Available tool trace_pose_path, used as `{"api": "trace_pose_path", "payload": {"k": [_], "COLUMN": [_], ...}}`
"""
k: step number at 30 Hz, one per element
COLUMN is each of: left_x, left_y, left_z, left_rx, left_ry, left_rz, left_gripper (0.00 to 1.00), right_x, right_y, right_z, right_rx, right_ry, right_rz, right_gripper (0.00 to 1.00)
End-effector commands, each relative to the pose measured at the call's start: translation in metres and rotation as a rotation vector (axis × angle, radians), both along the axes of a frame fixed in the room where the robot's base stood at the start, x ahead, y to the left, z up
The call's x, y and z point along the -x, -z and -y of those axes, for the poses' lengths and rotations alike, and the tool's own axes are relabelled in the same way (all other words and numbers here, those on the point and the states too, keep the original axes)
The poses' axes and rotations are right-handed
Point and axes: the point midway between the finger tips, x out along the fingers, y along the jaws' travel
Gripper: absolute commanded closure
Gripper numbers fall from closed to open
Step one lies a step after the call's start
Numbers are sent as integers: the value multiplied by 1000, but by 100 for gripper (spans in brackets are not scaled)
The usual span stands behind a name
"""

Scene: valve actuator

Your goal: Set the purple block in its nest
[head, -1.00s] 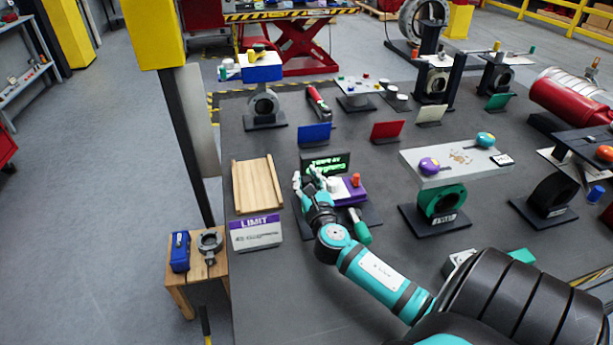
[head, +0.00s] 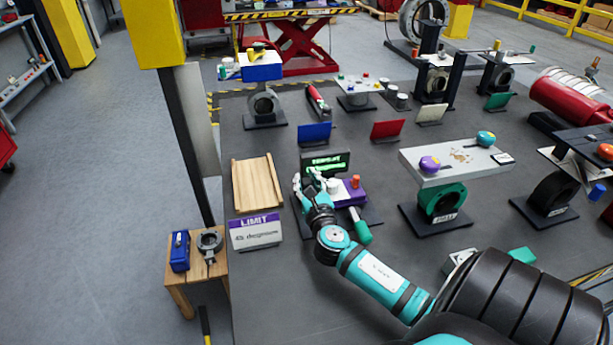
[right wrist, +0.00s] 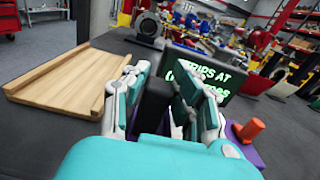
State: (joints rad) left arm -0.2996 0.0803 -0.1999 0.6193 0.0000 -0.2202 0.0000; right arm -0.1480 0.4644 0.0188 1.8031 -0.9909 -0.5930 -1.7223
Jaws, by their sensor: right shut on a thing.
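The purple block (head: 352,187) stands on a dark base plate, with a white round knob and an orange peg (head: 356,180) on it. My right gripper (head: 312,180) is at the block's left side, in front of the display. In the right wrist view its fingers (right wrist: 155,95) are shut on an upright black piece (right wrist: 153,108). Whether that piece joins the purple block is hidden. I cannot make out a nest. My left gripper is not in view.
A lit display (head: 325,163) stands right behind the gripper. A wooden tray (head: 257,184) and a LIMIT sign (head: 255,232) are to the left. A green-handled tool (head: 361,226) lies close to the right. A white plate on a green ring stand (head: 442,203) is farther right.

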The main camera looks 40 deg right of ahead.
Motion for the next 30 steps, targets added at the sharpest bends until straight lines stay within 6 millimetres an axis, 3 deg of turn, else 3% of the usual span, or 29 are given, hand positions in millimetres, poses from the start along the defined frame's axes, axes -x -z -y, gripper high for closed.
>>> {"api": "trace_pose_path", "payload": {"k": [13,14,19,30], "left_x": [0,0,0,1], "left_y": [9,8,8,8], "left_z": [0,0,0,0], "left_rx": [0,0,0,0], "left_ry": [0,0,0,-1], "left_rz": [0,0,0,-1], "left_gripper": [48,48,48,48], "right_x": [0,0,0,6], "right_y": [10,8,9,12], "right_z": [0,0,0,-3], "right_rx": [5,5,3,-1], "right_ry": [0,0,0,-1], "right_rz": [2,2,2,-3], "right_gripper": [100,72,50,49]}}
